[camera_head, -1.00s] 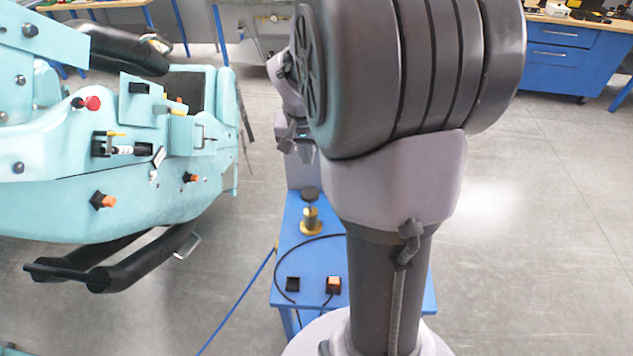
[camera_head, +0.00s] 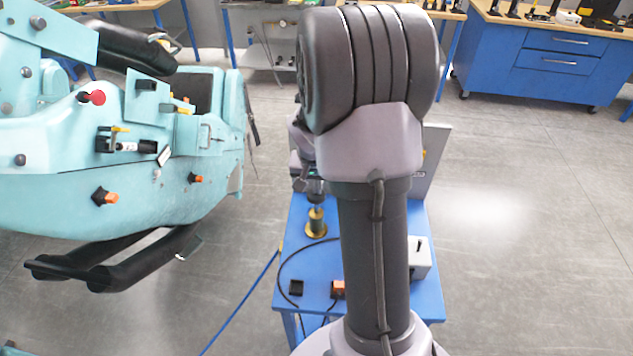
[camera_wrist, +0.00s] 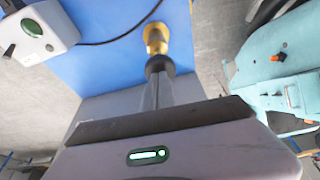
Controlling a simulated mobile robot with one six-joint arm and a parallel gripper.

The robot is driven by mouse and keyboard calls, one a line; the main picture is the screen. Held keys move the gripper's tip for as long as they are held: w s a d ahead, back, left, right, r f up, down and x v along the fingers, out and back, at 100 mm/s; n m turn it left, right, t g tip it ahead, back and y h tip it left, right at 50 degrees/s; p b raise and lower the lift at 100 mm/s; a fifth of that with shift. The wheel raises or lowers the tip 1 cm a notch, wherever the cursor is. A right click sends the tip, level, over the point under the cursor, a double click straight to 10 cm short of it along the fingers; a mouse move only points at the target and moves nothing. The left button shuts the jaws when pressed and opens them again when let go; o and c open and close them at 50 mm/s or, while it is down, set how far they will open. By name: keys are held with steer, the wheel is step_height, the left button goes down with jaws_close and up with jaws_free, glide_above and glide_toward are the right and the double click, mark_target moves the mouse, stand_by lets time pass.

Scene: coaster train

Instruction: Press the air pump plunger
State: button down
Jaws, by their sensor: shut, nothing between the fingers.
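The air pump (camera_head: 316,225) stands upright on the blue table, its body brass-yellow. In the wrist view the pump body (camera_wrist: 156,38) shows with its round black plunger knob (camera_wrist: 160,66) on the near side. My gripper (camera_head: 314,188) is shut and empty, pointing down over the pump top. In the wrist view my gripper (camera_wrist: 159,82) has its fingertips lined up with the knob and overlapping it in the picture. I cannot tell whether they touch it. The gripper hides most of the knob in the head view.
The blue table (camera_head: 291,258) also bears a grey box (camera_head: 419,260), a small black block (camera_head: 296,288) and an orange-topped block (camera_head: 338,288). A black hose curves across it. A teal coaster car (camera_head: 120,200) stands to the left, with open floor on the right.

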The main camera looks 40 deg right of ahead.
mark_target(316, 198)
step_height(316, 198, down, 6)
steer(key=b, duration=0.6)
steer(key=shift+s+a, duration=0.1)
steer(key=shift+s, duration=0.05)
step_height(316, 198, up, 6)
steer(key=p, duration=0.3)
steer(key=shift+p, duration=0.35)
steer(key=p+v, duration=0.1)
steer(key=v, duration=0.7)
steer(key=shift+r+p, duration=0.3)
steer(key=shift+r, duration=0.1)
steer(key=shift+a, duration=0.1)
